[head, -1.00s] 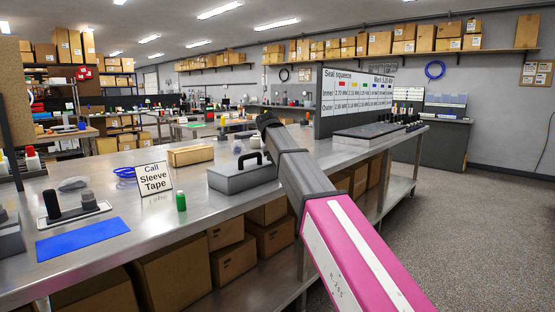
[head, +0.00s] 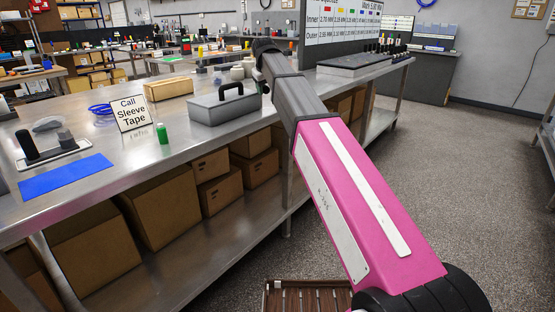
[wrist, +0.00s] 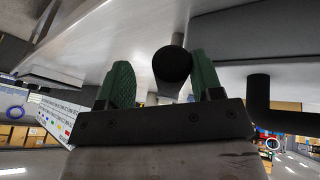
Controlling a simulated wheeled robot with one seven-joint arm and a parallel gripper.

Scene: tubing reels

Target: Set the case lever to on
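The grey case (head: 222,108) with a black carry handle (head: 231,90) stands on the steel bench in the head view. In the wrist view its dark body (wrist: 255,35) fills the upper right. A lever with a round black knob (wrist: 172,64) on a grey stem shows there, between the two green fingers.
A sign (head: 130,113), a green bottle (head: 162,133), a cardboard box (head: 168,89) and a blue mat (head: 66,175) lie left of the case. A white board (head: 343,25) stands behind right. Boxes fill the shelf below; the floor at right is clear.

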